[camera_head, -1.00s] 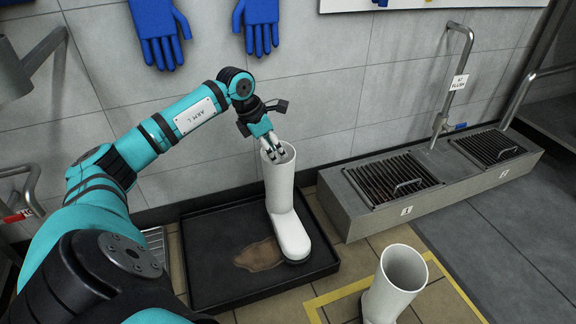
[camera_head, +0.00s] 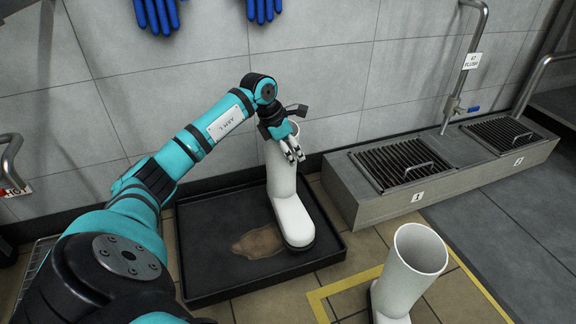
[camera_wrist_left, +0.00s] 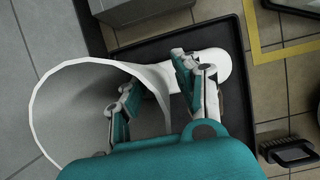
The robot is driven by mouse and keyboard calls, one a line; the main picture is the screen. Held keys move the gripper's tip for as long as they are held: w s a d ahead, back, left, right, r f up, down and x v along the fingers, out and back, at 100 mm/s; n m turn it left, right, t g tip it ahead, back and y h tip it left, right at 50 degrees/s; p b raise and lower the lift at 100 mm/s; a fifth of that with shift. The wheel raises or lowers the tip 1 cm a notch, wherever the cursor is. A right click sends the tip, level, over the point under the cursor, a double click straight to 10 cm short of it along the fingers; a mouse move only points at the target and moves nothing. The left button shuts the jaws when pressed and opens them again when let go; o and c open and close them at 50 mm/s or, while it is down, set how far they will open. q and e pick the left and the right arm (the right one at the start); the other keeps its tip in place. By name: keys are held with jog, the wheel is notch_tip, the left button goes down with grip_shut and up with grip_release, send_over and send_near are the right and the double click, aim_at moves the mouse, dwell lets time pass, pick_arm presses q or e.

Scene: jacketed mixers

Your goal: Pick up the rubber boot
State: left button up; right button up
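A tall white rubber boot (camera_head: 284,185) stands upright in a black tray (camera_head: 200,290) by the wall, toe towards me. A second white boot (camera_head: 410,275) stands on the floor at the lower right. My left gripper (camera_head: 291,150) is at the top of the tray boot's shaft. In the left wrist view, the boot's open top (camera_wrist_left: 90,110) fills the left side. The gripper's fingers (camera_wrist_left: 160,95) are spread, one over the opening and one outside, with the rim wall between them. Firm contact cannot be seen. My right gripper is not in view.
A low grey bench with grates (camera_head: 400,165) stands right of the tray. Yellow tape (camera_head: 345,285) marks the floor around the second boot. A brown puddle (camera_head: 258,243) lies in the tray. Blue gloves (camera_head: 158,12) hang on the wall.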

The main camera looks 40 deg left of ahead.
pick_arm(q)
grip_shut()
jog(key=shift+r, duration=0.2)
dwell(0.6)
